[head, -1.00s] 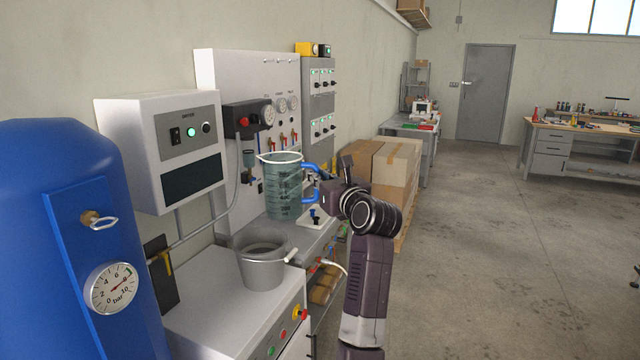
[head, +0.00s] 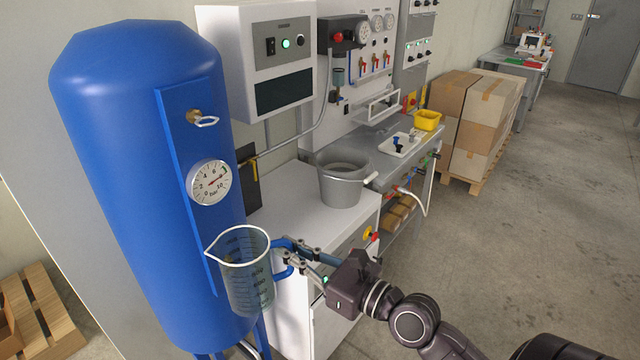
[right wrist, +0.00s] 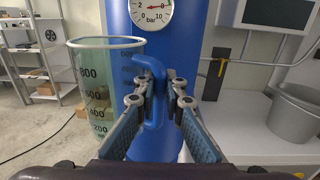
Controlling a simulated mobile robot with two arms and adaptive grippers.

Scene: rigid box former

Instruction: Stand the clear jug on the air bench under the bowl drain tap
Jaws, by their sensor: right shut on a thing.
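My right gripper (head: 298,254) is shut on the blue handle of the clear jug (head: 248,282). The jug hangs upright in front of the blue tank, left of the white cabinet and off any surface. In the right wrist view the jug (right wrist: 105,95) shows a graduated scale, and the blue handle is between my fingers. The air bench (head: 362,142) with its grey top is farther back and to the right. A small filter bowl (head: 338,76) hangs on its panel; the drain tap below it is small and hard to make out. My left gripper is not in view.
A blue tank (head: 140,190) with a gauge stands close behind the jug. A grey bucket (head: 341,188) stands on the white cabinet top. A white tray (head: 402,147) and a yellow bin (head: 428,120) are on the bench. Cartons (head: 465,120) stand beyond.

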